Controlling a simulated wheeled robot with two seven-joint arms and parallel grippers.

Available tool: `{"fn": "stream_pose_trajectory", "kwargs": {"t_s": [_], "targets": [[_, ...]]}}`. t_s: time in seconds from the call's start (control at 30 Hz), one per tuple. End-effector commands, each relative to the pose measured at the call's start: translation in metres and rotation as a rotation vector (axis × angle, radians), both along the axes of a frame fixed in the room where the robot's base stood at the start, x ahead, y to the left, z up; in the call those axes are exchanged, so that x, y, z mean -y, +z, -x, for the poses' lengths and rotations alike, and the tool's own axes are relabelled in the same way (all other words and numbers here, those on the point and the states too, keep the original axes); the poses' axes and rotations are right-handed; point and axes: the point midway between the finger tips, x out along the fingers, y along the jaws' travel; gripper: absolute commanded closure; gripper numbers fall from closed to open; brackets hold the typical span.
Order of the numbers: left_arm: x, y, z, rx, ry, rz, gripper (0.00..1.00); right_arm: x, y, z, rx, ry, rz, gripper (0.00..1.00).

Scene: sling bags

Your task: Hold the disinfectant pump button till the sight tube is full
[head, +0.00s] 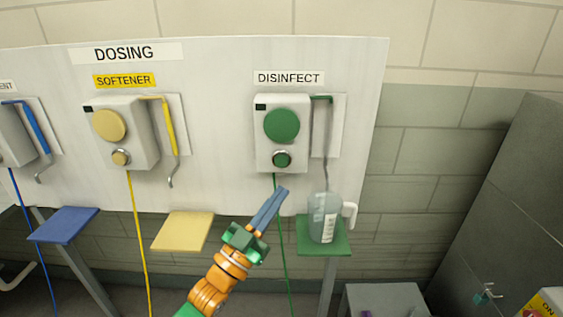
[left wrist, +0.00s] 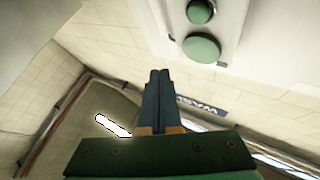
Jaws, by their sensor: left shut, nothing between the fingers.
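The disinfect pump unit (head: 262,145) is a white box on the panel under a "DISINFECT" label. It has a large green disc (head: 281,125) and, below it, a small green button (head: 282,159) in a metal ring. Both also show in the left wrist view, the button (left wrist: 200,11) above the disc (left wrist: 202,47). A grey tube (head: 327,150) runs down from a green elbow beside the box towards a clear jug (head: 322,222); its fill level cannot be made out. My left gripper (head: 283,190) is shut and empty, tips just below the button, seemingly not touching it. My right gripper is out of view.
The jug stands on a green shelf (head: 310,247). A softener unit (head: 140,135) with a yellow shelf (head: 182,231) is to the left, and a blue shelf (head: 64,224) beyond. A green hose (head: 283,255) hangs close behind my gripper. A grey cabinet (head: 510,190) stands at right.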

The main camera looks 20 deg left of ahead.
Motion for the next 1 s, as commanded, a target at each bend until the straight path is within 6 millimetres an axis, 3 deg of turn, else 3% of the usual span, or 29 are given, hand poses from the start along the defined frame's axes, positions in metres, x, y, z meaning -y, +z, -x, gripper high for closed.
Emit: {"fn": "stream_pose_trajectory", "kwargs": {"t_s": [0.6, 1.0], "targets": [[-0.022, -0.004, -0.075, 0.000, 0.000, -0.001, 1.00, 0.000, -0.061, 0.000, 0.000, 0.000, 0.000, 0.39], [-0.024, 0.000, -0.082, -0.002, 0.001, 0.000, 1.00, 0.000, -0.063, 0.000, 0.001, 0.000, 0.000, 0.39]]}}
